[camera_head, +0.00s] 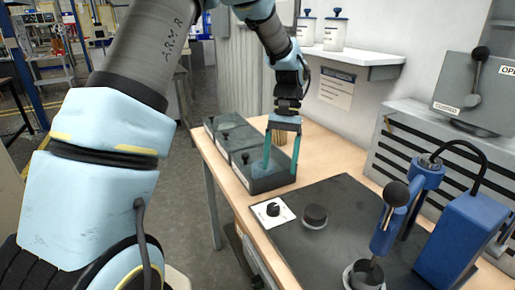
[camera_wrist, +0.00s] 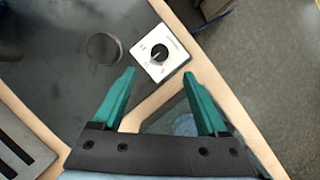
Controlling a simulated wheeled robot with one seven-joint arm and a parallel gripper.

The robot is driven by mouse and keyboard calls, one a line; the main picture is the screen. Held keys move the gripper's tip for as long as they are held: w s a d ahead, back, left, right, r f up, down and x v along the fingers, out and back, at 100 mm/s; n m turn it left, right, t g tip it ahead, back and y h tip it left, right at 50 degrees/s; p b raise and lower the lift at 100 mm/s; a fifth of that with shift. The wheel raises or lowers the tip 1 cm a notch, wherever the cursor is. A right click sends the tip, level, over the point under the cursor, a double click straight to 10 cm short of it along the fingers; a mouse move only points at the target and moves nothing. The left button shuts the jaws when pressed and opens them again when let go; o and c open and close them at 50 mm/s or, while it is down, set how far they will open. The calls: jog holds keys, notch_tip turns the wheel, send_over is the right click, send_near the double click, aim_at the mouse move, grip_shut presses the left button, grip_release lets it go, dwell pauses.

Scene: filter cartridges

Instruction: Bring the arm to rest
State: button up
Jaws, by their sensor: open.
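My arm reaches over the workbench from the upper left in the head view. My gripper (camera_head: 281,172) points down over the nearest of the dark lidded boxes (camera_head: 270,184). Its two teal fingers are spread apart. In the wrist view my gripper (camera_wrist: 158,74) is open, with nothing between the fingertips. A box with a see-through lid lies below the fingers there, with a round blue shape (camera_wrist: 185,125) in it. A tan, ribbed cylinder (camera_head: 279,138) shows just behind the gripper in the head view, partly hidden by it.
A blue press with a lever (camera_head: 397,195) stands front right. A slatted grey unit (camera_head: 400,150) and a wall shelf (camera_head: 350,57) with white jars stand behind.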

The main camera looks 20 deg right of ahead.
jog(key=s+a+r+n+t+h, duration=0.1)
jog(key=a+n+t, duration=0.1)
jog(key=a, duration=1.2)
jog(key=s+a+n+t+h, duration=0.1)
jog(key=s+a+n+t, duration=0.1)
jog(key=a, duration=1.2)
jog(key=shift+a+r+n+t+h, duration=0.2)
jog(key=shift+r+n+t+h, duration=0.15)
jog(key=shift+n+t, duration=0.35)
